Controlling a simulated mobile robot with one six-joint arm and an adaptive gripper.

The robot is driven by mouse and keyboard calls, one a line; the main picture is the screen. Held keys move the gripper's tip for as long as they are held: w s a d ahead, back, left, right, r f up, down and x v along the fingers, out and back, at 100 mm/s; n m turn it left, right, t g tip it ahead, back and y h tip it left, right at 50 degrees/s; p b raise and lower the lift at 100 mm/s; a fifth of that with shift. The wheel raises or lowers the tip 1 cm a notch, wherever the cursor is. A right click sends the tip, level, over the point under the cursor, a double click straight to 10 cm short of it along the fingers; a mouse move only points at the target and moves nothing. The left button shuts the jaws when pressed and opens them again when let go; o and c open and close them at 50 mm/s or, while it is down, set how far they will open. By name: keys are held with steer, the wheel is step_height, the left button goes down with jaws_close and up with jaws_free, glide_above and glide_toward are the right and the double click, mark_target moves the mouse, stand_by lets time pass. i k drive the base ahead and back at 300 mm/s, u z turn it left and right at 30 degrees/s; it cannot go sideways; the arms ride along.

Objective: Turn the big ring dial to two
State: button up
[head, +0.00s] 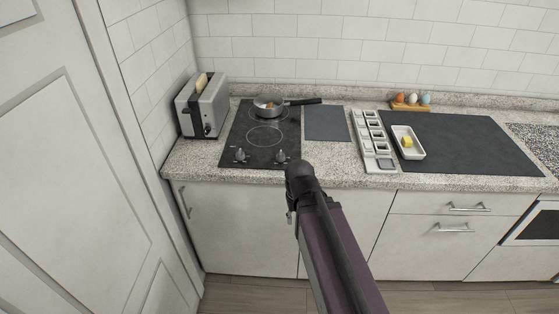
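The black cooktop (234,138) lies on the counter, with a large ring mark (265,146) drawn on its front half. Two small grey dials stand at its front edge, the left dial (240,155) and the right dial (281,156). Their markings are too small to read, so I cannot tell which dial serves the big ring or where either points. My dark purple arm rises from the bottom to a black joint just in front of the right dial and the counter edge. My gripper cannot be made out.
A pan (268,110) sits on the back of the cooktop, its handle pointing right. A toaster (202,107) holding bread stands at the left. A dark board (326,123), a compartmented tray (371,140) and a white dish (407,155) with something yellow lie to the right.

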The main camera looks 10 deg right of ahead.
mark_target(281, 157)
steer(key=z, duration=0.7)
steer(key=i, duration=0.35)
steer(key=u, duration=0.8)
